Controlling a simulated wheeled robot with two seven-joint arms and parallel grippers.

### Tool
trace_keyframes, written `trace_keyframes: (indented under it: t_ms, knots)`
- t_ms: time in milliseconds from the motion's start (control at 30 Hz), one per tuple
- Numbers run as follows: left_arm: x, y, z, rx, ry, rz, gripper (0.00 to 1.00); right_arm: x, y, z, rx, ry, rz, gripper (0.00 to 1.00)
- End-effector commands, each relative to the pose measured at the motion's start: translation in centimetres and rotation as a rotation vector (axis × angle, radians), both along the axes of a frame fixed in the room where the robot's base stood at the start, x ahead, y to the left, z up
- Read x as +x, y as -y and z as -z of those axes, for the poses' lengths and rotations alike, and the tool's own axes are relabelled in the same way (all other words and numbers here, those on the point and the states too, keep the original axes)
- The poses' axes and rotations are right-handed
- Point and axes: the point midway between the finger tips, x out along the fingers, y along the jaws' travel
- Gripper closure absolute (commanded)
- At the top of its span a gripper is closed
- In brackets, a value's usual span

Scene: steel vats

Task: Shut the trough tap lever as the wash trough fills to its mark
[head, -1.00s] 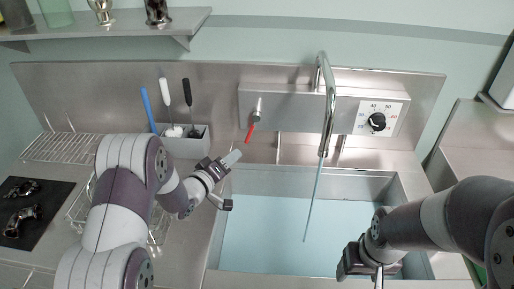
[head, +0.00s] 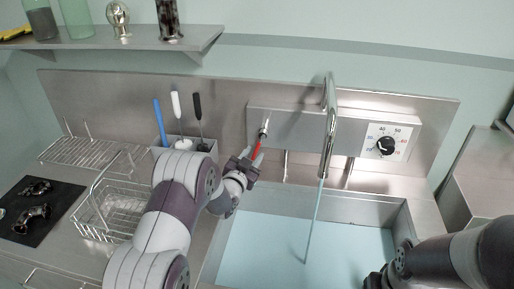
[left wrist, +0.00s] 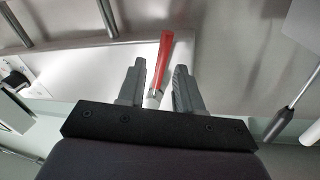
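The trough tap lever (head: 258,146) is a red handle on a metal tap body on the steel panel; it also shows in the left wrist view (left wrist: 163,58). My left gripper (head: 253,160) is at the lever. In the left wrist view my gripper (left wrist: 158,86) is open, with one finger on each side of the lever and small gaps. A thin stream (head: 318,207) runs from the spout (head: 330,125) into the wash trough (head: 228,197), which holds pale blue water (head: 270,250). I cannot make out the mark. My right gripper (head: 376,281) is mostly cut off at the bottom edge.
A dial (head: 385,146) sits on the panel right of the spout. A holder with blue, white and black-handled tools (head: 199,118) stands left of the lever. A wire basket (head: 108,207) and a black mat (head: 38,209) with metal parts lie on the left counter.

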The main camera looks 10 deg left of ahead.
Motion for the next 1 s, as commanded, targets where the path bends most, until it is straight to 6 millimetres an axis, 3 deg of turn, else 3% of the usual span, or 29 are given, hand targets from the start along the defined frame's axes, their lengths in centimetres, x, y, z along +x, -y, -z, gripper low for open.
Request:
trace_keyframes:
  t_ms: [233,567,600,700,1000]
  knots:
    - [3.1,0.6,-0.1,0.0,0.0,0.0,0.65,0.0,0.0,-0.6,0.0,0.0,0.0,0.31]
    - [3.6,0.7,0.1,-0.001,-0.001,0.0,0.65,0.0,0.0,-0.6,0.0,0.0,0.0,0.31]
    - [3.6,0.7,0.0,-0.001,-0.001,0.0,0.69,0.0,0.0,-0.6,0.0,0.0,0.0,0.31]
    - [3.6,0.7,0.0,-0.001,-0.001,0.0,1.0,0.0,0.0,-0.6,0.0,0.0,0.0,0.31]
    - [3.6,0.9,0.2,-0.016,0.0,0.0,1.0,0.0,0.0,-0.2,0.0,0.0,0.0,0.31]
